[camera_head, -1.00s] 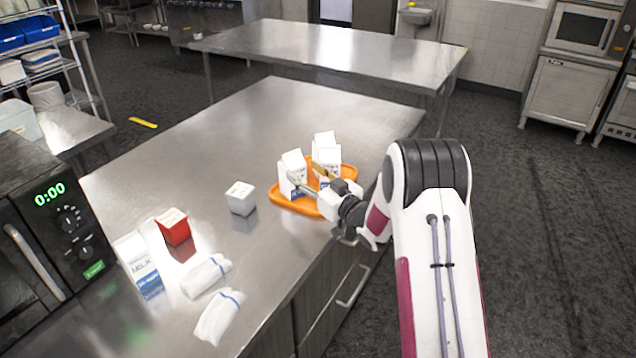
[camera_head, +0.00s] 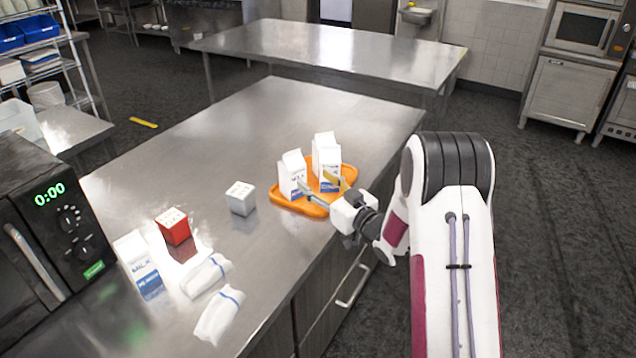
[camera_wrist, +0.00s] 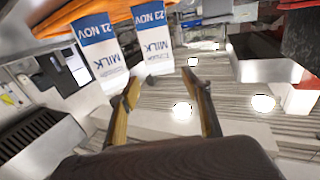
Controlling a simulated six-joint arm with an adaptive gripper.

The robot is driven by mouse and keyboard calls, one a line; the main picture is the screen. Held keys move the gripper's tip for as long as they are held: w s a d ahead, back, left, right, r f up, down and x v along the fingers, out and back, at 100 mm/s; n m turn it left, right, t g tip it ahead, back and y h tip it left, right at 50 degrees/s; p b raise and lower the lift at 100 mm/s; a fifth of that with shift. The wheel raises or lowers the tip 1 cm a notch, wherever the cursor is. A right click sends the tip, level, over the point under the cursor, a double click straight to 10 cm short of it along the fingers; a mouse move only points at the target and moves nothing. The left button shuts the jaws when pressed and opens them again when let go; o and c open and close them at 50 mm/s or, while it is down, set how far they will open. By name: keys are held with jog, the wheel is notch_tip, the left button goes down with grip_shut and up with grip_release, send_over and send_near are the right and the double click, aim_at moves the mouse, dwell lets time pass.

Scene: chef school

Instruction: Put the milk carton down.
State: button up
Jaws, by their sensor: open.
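Two white and blue milk cartons stand upright on an orange tray (camera_head: 283,200): a left one (camera_head: 292,176) and a right one (camera_head: 327,158). In the wrist view, both cartons (camera_wrist: 98,48) (camera_wrist: 152,40) appear upside down beyond the fingertips. My gripper (camera_head: 325,191) is open at the tray's near right edge, and its fingers (camera_wrist: 163,90) look empty. The fingers overlap the cartons' lower parts in the head view; I cannot tell whether they touch. A third milk carton (camera_head: 139,265) stands beside the microwave at the left.
A red box (camera_head: 174,227), a white box (camera_head: 241,198) and two folded white cloths (camera_head: 207,275) (camera_head: 219,315) lie on the steel counter (camera_head: 270,110). A black microwave (camera_head: 45,220) fills the left. The counter's far part is clear.

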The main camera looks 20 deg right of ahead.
jog(key=shift+r, duration=0.15)
jog(key=s+d+r+m+g+h, duration=0.2)
jog(key=s+r+h, duration=0.25)
jog(key=r, duration=0.45)
jog(key=s+d+r+m+g+h, duration=0.1)
jog(key=s+r+g+h, duration=0.3)
jog(key=s, duration=0.7)
jog(key=s+a+f+g+y, duration=0.1)
jog(key=s+a+g, duration=0.1)
jog(key=s, duration=1.4)
jog(key=s+a+f+m+g, duration=0.1)
jog(key=s+a+g, duration=0.2)
jog(key=s, duration=1.3)
jog(key=shift+a+f+m+y, duration=0.2)
jog(key=shift+a+m+y, duration=0.15)
jog(key=shift+a, duration=0.25)
dwell(2.0)
